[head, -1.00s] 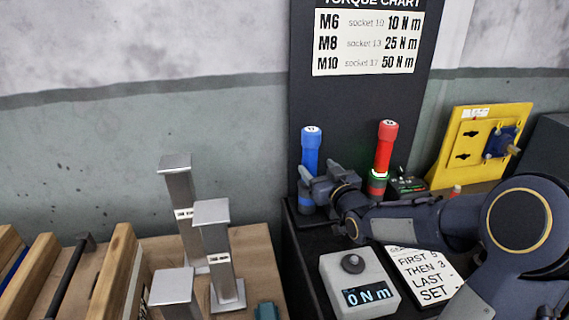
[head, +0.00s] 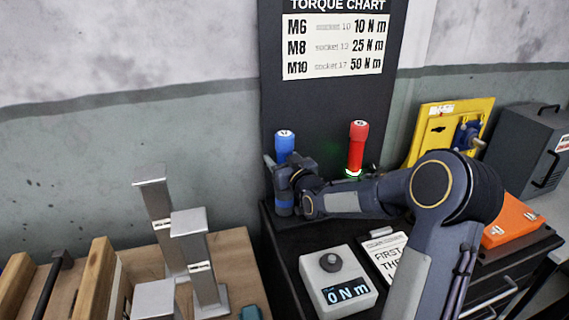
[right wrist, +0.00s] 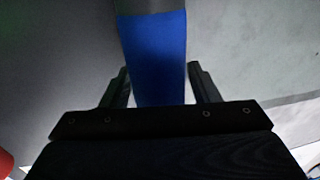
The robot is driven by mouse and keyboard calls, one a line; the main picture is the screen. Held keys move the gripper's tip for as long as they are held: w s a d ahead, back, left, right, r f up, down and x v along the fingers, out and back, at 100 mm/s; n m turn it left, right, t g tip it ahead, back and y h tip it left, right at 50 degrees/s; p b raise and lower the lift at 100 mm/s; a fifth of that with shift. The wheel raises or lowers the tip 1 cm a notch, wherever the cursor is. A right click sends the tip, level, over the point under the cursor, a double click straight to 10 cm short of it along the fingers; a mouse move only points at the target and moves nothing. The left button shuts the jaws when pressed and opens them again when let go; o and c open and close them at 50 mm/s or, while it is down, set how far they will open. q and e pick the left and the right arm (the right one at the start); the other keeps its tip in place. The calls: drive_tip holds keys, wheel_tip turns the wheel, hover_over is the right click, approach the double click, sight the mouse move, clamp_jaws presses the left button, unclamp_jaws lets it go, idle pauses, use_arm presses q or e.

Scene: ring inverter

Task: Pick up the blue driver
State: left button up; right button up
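The blue driver (head: 285,143) stands upright at the left of the dark bench top, in front of the black chart board. In the right wrist view the blue driver (right wrist: 158,60) runs down between the two fingers, with a grey band at the top. My right gripper (head: 280,170) is at the driver, below its blue top, one finger on each side. The right gripper (right wrist: 160,78) looks open, with narrow gaps beside the driver. The driver's lower part is partly hidden by the gripper. My left gripper is not in view.
A red driver (head: 357,145) stands to the right, behind my right arm. A grey box reading 0 Nm (head: 338,275) and a note card (head: 388,255) lie in front. Metal posts (head: 195,255) stand on the left table. A yellow panel (head: 432,130) is at the right.

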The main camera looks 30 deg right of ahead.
drive_tip(key=c, duration=0.9)
drive_tip(key=shift+r, duration=0.2)
drive_tip(key=shift+c, duration=0.3)
drive_tip(key=shift+r, duration=0.1)
